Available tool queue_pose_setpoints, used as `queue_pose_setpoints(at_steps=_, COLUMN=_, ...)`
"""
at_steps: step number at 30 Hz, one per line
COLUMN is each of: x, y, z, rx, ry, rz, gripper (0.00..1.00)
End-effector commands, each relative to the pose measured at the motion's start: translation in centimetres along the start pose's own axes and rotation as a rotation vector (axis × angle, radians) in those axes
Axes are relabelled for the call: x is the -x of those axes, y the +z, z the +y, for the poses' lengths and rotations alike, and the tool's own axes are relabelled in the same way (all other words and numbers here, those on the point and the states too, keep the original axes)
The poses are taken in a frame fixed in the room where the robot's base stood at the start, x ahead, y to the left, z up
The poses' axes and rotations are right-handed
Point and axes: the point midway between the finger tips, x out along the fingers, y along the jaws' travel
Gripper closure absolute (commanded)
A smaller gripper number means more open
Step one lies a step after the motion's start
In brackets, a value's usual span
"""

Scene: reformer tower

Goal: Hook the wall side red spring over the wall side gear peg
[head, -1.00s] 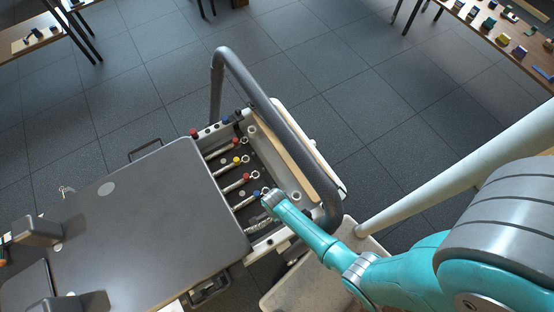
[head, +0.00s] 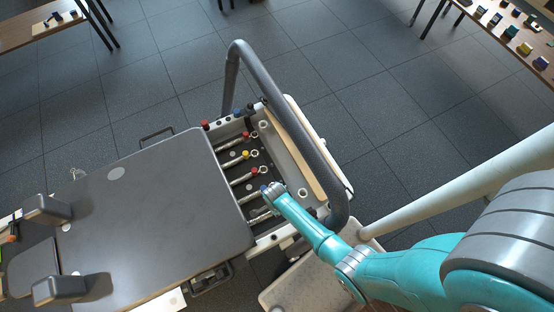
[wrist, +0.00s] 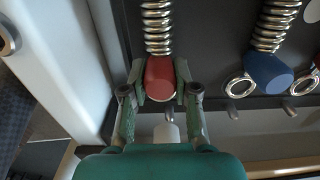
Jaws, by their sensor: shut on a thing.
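My gripper (wrist: 160,92) is shut on the red end cap (wrist: 160,78) of a silver coil spring (wrist: 157,25), beside the white side wall at the left of the wrist view. The spring runs straight away from my gripper. A pale peg-like piece (wrist: 166,132) shows between the fingers, below the cap. Whether the cap's end ring is around a peg is hidden. In the head view my gripper (head: 272,190) is at the near end of the spring row, and part of a coil (head: 262,215) shows beside it.
A blue-capped spring (wrist: 268,72) lies to the right, its ring (wrist: 239,86) near a small grey peg (wrist: 232,112). Another peg (wrist: 289,108) stands farther right. The head view shows a yellow-capped spring (head: 246,154), the grey carriage (head: 170,210) and a curved grey bar (head: 290,130).

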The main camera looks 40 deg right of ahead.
Motion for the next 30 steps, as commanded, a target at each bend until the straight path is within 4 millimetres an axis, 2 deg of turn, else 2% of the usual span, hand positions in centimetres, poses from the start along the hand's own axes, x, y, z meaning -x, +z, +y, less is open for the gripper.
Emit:
queue_pose_setpoints(at_steps=11, x=-0.25, y=0.11, z=-0.04, rx=0.000, ry=0.000, rz=-0.001, gripper=1.00)
queue_pose_setpoints(at_steps=12, x=-0.25, y=0.12, z=-0.03, rx=0.000, ry=0.000, rz=-0.001, gripper=0.61)
queue_pose_setpoints(at_steps=14, x=-0.24, y=0.11, z=-0.04, rx=0.000, ry=0.000, rz=-0.001, gripper=0.46)
queue_pose_setpoints(at_steps=15, x=-0.23, y=0.11, z=-0.05, rx=0.000, ry=0.000, rz=-0.001, gripper=0.42)
queue_pose_setpoints(at_steps=21, x=-0.20, y=0.10, z=-0.07, rx=0.000, ry=0.000, rz=-0.001, gripper=0.42)
queue_pose_setpoints(at_steps=23, x=-0.21, y=0.09, z=-0.04, rx=0.000, ry=0.000, rz=-0.001, gripper=0.27)
queue_pose_setpoints(at_steps=30, x=-0.19, y=0.09, z=-0.06, rx=0.000, ry=0.000, rz=-0.001, gripper=0.25)
